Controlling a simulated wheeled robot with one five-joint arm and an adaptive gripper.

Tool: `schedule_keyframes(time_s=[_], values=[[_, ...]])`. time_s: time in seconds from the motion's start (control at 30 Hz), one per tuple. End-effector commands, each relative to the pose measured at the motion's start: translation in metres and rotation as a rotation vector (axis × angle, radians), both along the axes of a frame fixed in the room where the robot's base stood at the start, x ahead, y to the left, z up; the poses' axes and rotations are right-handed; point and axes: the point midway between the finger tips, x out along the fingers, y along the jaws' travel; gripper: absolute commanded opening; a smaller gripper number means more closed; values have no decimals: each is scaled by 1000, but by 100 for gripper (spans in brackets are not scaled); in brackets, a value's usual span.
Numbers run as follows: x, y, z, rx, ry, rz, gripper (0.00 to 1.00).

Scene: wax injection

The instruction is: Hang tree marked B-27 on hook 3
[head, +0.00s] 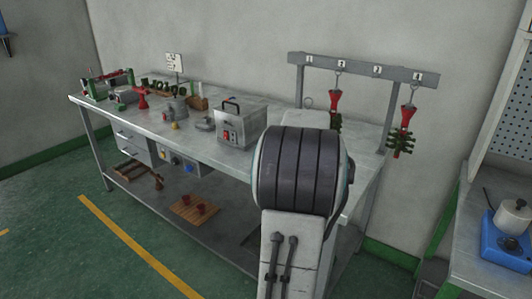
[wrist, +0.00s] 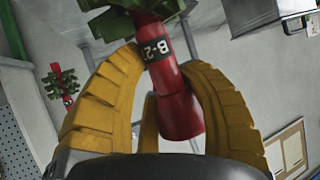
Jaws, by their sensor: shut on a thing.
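My gripper (wrist: 163,62) has its yellow fingers shut around the red stem of a tree (wrist: 180,110) with green branches. Its black label reads "B-2", and the rest is turned out of sight. In the head view my arm hides the gripper and most of what it holds; a small wire loop (head: 308,102) shows just above the arm. The grey hook rack (head: 358,68) has tags 1 to 4. One red and green tree (head: 335,101) hangs under tag 2, partly behind my arm. Another tree (head: 408,118) hangs under tag 4. Hook 3, by its tag (head: 376,70), looks empty.
The metal workbench (head: 230,160) runs below and left of the rack. A grey box with a handle (head: 240,126), a vise and several small parts stand on it. A side bench with a blue device (head: 507,248) is at right. Another tree (wrist: 62,85) shows in the wrist view.

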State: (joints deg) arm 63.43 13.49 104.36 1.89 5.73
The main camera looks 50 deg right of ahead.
Motion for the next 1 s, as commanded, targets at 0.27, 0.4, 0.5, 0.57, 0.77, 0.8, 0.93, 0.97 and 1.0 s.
schedule_keyframes(time_s=[0.27, 0.4, 0.5, 0.57, 0.77, 0.8, 0.93, 0.97, 1.0], values=[[-77, -33, 24, 16, -4, -154, 3], [-102, -41, 31, 22, -6, -203, 3], [-117, -44, 36, 25, -8, -232, 3], [-119, -45, 36, 28, -8, -234, 3], [-118, -44, 36, 28, -8, -232, 3], [-118, -44, 36, 28, -8, -232, 3], [-117, -44, 35, 28, -8, -232, 3], [-117, -44, 36, 28, -8, -232, 3], [-117, -44, 36, 27, -7, -232, 3]])
